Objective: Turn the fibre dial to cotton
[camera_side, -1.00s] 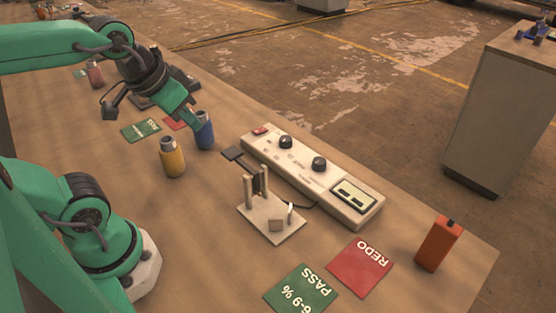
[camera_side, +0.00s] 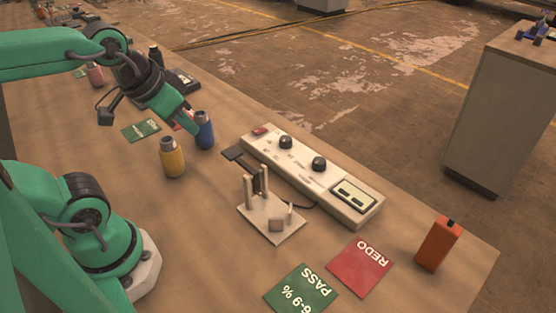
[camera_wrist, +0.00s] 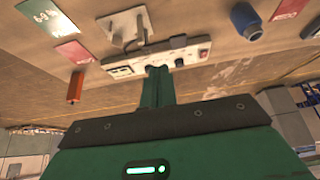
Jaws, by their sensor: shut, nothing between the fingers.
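A long pale control box (camera_side: 330,190) lies on the bench with two black dials, one nearer its red switch (camera_side: 285,142) and one nearer its display (camera_side: 319,164). Their lettering is too small to read, so I cannot tell which is the fibre dial or where it points. My gripper (camera_side: 191,129) is shut and empty, above the bench at the blue bottle, left of the box and apart from both dials. In the wrist view my gripper (camera_wrist: 158,71) overlaps the box (camera_wrist: 125,67) and partly hides it; one dial (camera_wrist: 179,62) shows beside it.
A stand with posts (camera_side: 270,222) is in front of the box. REDO (camera_side: 359,268) and PASS (camera_side: 302,290) cards and an orange block (camera_side: 437,244) lie to the right.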

